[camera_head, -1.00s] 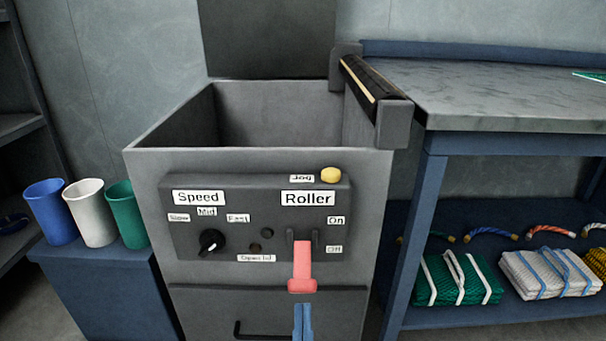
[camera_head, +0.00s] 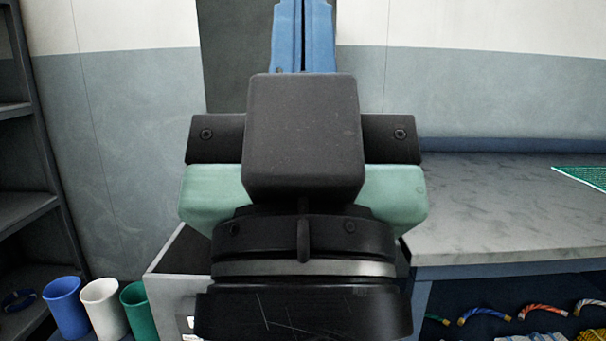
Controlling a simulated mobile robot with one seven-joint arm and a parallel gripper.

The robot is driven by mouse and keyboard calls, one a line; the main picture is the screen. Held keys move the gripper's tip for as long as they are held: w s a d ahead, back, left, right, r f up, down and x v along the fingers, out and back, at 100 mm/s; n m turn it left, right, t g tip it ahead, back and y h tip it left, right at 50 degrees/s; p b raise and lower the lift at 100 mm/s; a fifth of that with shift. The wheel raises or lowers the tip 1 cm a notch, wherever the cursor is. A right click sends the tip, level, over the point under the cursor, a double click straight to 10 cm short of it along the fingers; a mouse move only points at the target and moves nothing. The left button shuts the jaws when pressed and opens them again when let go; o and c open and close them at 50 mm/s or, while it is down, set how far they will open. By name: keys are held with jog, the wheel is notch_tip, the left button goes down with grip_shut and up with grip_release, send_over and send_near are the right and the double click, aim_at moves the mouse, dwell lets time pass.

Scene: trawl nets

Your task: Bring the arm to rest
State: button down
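My gripper (camera_head: 303,35) is raised high in the middle of the head view, its two blue fingers pointing up past the top edge. The fingers lie side by side with only a thin dark line between them, and nothing shows in them. Their tips are cut off by the frame. My dark wrist and its green part fill the centre and hide most of the grey machine (camera_head: 170,285) behind, including its control panel and lever.
A grey-topped workbench (camera_head: 480,215) stands at the right, with a green net (camera_head: 585,177) on it and rope pieces on the shelf below. Blue (camera_head: 66,306), white (camera_head: 104,308) and green (camera_head: 138,308) cups stand at the lower left, by a dark shelf rack (camera_head: 30,205).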

notch_tip(320, 180, up, 35)
jog(key=p, duration=3.3)
jog(key=shift+f, duration=0.1)
